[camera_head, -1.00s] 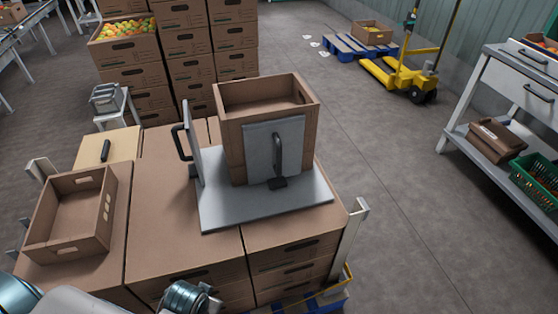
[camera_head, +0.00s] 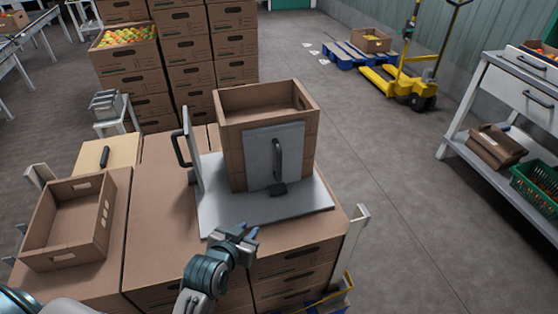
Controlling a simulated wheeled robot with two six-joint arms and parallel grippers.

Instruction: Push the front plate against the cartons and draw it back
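The front plate (camera_head: 258,155) is an upright grey metal sheet with a black handle (camera_head: 278,160). It stands at the near face of the brown cartons (camera_head: 231,150); whether it touches them I cannot tell. The cartons stand on a flat grey base plate (camera_head: 225,215), the top one open and empty. A second upright grey plate (camera_head: 192,155) with a black handle stands at the left, a little apart from the cartons. My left gripper (camera_head: 246,233) is just short of the base plate's near edge, its fingers apart and empty, below the front plate's handle. My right gripper is not in view.
The base plate rests on stacked closed cartons (camera_head: 158,235). An empty open carton (camera_head: 62,255) lies at the left. Tall carton stacks (camera_head: 185,60) stand behind. A bench (camera_head: 475,150) is at the right, with clear floor (camera_head: 370,170) between.

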